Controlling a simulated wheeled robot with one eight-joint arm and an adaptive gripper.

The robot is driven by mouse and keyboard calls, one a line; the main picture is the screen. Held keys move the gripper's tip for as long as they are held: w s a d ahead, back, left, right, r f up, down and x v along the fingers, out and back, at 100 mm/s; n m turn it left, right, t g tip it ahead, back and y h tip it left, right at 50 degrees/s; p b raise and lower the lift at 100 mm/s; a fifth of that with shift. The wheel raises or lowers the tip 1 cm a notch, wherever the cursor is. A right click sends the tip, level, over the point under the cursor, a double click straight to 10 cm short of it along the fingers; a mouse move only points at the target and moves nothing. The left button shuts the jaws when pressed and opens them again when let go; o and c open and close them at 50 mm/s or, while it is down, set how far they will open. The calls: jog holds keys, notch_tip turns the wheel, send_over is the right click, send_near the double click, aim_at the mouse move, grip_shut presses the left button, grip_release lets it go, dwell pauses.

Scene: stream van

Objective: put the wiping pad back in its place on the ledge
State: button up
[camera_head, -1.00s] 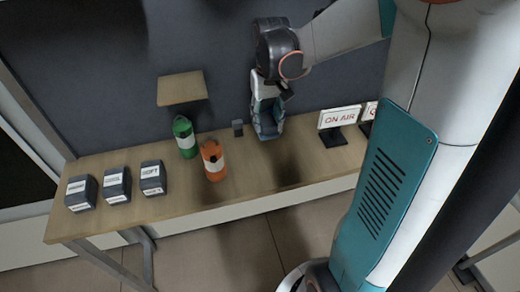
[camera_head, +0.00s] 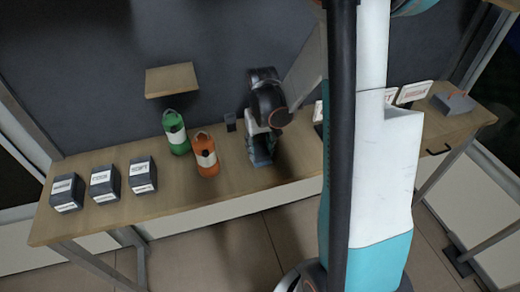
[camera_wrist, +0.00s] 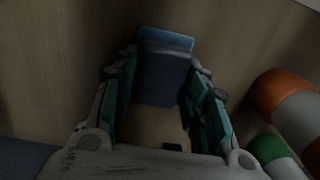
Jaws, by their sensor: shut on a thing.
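The wiping pad appears to be the dark grey block with a light blue strip (camera_wrist: 163,72) between my fingers in the wrist view. My gripper (camera_wrist: 160,100) is shut on it. In the head view my gripper (camera_head: 261,156) points down over the wooden table, right of the orange bottle. There the pad is mostly hidden by the fingers, and I cannot tell whether it touches the tabletop. A small wooden ledge (camera_head: 172,80) juts from the dark wall, up and left of my gripper. Its top looks empty.
A green bottle (camera_head: 176,133) and an orange bottle (camera_head: 205,155) stand left of my gripper. Several labelled dark boxes (camera_head: 104,186) line the table's left end. Signs (camera_head: 413,92) and a grey device (camera_head: 453,103) are at right.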

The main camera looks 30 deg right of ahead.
aim_at(261, 149)
jog(key=shift+f, duration=0.2)
jog(key=o, duration=1.1)
jog(key=shift+r, duration=0.1)
notch_tip(261, 149, up, 12)
jog(key=p, duration=0.3)
jog(key=shift+d, duration=0.15)
